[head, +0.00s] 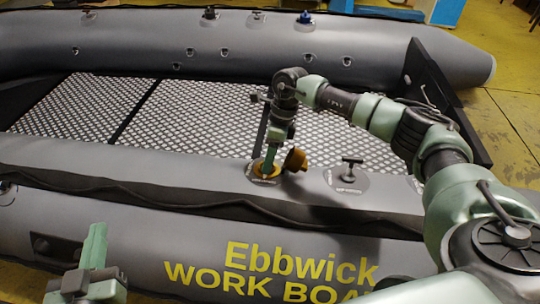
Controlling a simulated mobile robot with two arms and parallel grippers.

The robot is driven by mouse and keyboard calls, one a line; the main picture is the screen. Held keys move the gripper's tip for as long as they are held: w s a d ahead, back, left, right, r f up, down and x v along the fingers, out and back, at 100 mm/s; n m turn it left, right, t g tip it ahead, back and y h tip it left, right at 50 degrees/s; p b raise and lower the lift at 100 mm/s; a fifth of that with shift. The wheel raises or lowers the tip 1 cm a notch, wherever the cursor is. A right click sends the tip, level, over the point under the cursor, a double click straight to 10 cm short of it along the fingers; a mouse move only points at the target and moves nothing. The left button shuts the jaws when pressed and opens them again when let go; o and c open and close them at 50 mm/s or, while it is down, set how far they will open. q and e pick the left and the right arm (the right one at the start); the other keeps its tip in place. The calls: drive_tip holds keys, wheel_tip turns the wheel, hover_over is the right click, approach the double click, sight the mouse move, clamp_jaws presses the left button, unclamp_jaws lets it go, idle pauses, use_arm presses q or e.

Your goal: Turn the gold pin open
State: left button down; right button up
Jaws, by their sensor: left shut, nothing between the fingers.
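A gold valve (259,177) is set in a round plate on top of the near grey tube of the boat. A gold cap (296,160) stands tilted just right of it. The pin inside the valve is hidden behind my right gripper. My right gripper (268,169) points down with its green fingers at the gold valve; its finger gap cannot be made out, nor whether it touches the pin. My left gripper (97,246) is shut and empty, pointing up in front of the boat's near side at the lower left, well away from the valve.
A black T-shaped handle (351,164) stands on a round plate right of the gold valve. The far tube (130,45) carries a blue fitting (305,16) and a black fitting (210,13). A textured floor (190,108) lies between the tubes. A dark transom (440,95) stands at right.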

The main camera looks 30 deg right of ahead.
drive_tip(key=shift+r, duration=0.3)
use_arm(q)
drive_tip(key=s+a+f+g+y+p, duration=0.1)
drive_tip(key=s+a+f+g+p, duration=0.1)
drive_tip(key=f+g, duration=0.3)
wheel_tip(320, 180, down, 3)
drive_tip(key=shift+s+f+y, duration=0.1)
drive_tip(key=shift+s+y, duration=0.2)
drive_tip(key=shift+s, duration=0.55)
use_arm(e)
drive_tip(key=v, duration=0.7)
drive_tip(key=shift+d+r, duration=0.1)
